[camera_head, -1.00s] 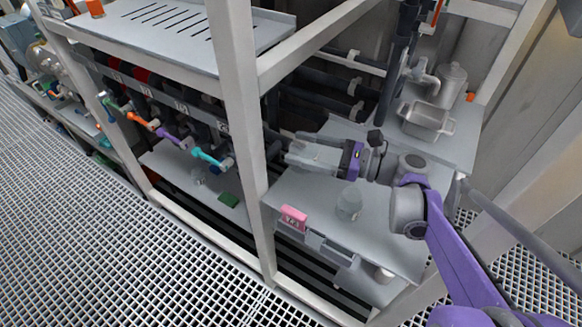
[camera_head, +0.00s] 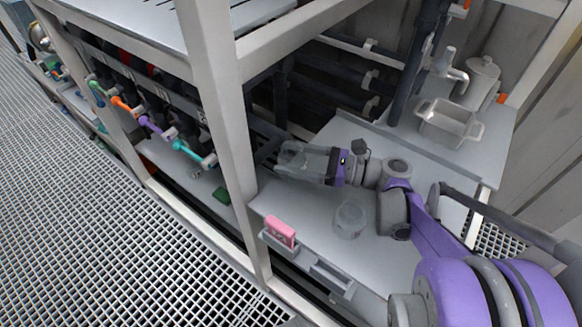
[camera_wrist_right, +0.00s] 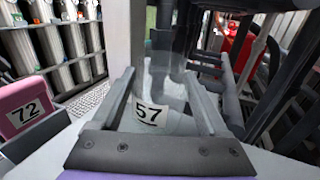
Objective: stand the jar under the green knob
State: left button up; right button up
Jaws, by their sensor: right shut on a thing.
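My right gripper (camera_head: 292,157) is shut on a clear glass jar (camera_head: 296,150), held above the grey bench just right of the white upright post. In the right wrist view, the jar (camera_wrist_right: 168,95) sits upright between the two fingers (camera_wrist_right: 165,100) and bears a white label reading 57. The green knob (camera_head: 93,85) is at the far left end of a row of coloured knobs, on the other side of the post and well away from the jar. Orange (camera_head: 121,104), purple (camera_head: 150,125) and cyan (camera_head: 193,153) knobs follow towards the post. My left gripper is not in view.
Another clear vessel (camera_head: 350,219) stands on the bench below my right forearm. A pink block (camera_head: 280,232) is at the bench's front edge. The white post (camera_head: 222,130) stands between the jar and the knobs. A metal pan (camera_head: 448,122) and canister (camera_head: 480,82) are at the back right.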

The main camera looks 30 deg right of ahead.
jog(key=shift+f+b, duration=0.4)
jog(key=shift+f, duration=1.05)
jog(key=shift+f, duration=0.1)
jog(key=o, duration=1.2)
jog(key=shift+o, duration=0.2)
jog(key=p+v, duration=0.1)
jog(key=v, duration=1.1)
jog(key=shift+p, duration=0.35)
